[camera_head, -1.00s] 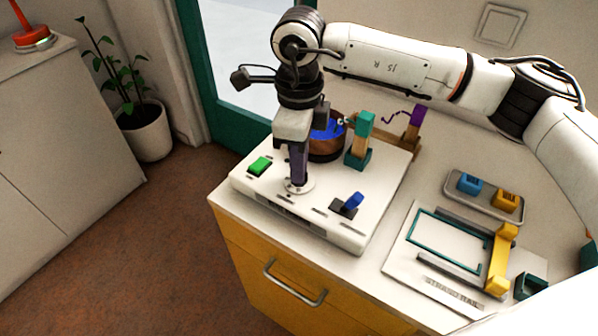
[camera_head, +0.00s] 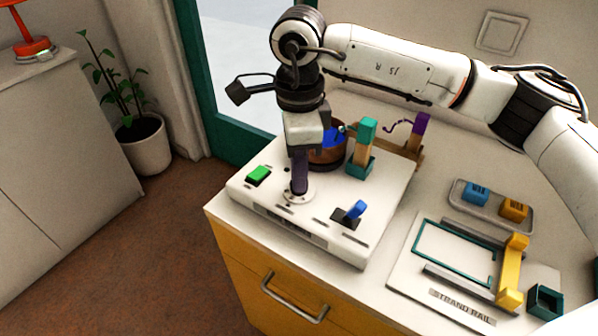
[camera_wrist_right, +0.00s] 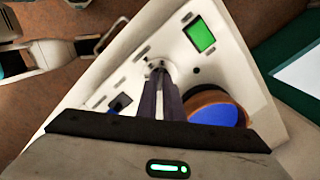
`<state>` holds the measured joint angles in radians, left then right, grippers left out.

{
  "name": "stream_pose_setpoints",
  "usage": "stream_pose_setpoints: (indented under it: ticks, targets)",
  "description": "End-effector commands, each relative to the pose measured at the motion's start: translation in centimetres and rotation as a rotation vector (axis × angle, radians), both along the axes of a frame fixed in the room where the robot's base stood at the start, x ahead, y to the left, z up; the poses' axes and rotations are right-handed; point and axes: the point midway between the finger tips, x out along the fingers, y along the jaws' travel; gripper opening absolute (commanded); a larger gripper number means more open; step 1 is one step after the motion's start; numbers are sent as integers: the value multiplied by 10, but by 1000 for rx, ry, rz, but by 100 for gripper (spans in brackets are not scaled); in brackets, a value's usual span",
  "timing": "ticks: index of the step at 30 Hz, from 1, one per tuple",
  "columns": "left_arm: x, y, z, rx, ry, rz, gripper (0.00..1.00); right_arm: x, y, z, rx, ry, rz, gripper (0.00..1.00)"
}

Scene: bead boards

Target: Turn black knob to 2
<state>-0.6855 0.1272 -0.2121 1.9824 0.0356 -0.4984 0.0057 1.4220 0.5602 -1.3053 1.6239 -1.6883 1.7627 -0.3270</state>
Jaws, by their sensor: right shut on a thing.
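The white control panel (camera_head: 335,232) lies on top of the yellow cabinet. My right gripper (camera_head: 299,188) points down at it, fingers shut on the black knob, which they mostly hide. A pale round dial plate (camera_head: 288,197) shows around the fingertips. In the right wrist view the fingers (camera_wrist_right: 160,72) reach down to the knob's place on the panel. The dial's marks and the knob's pointer are too small or hidden to read.
On the panel are a green button (camera_head: 258,175) and a blue-handled switch (camera_head: 354,212). Behind the fingers stands a brown bowl with blue contents (camera_head: 327,156), beside a teal-topped post (camera_head: 367,137). A strand rail board (camera_head: 412,283) and a small tray (camera_head: 489,207) lie to the right.

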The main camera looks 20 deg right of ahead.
Motion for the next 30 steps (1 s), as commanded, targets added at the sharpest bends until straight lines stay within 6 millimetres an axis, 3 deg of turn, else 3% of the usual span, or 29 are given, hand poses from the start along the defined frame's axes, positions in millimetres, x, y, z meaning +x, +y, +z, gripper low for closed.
stream_pose_setpoints:
  ticks: [4,6,8,19,30]
  targets:
    - [0,0,1,0,-2,0,0,1,0,2,2,-4,-1,0]
    - [1,0,1,-1,-3,1,0,1,0,2,2,-4,-2,17]
    - [1,0,1,-1,-3,1,0,1,0,2,1,-3,-2,26]
    - [1,0,1,-2,-5,1,0,1,0,6,2,-2,-2,26]
    - [1,0,1,-2,-4,1,0,1,0,73,2,-6,-3,26]
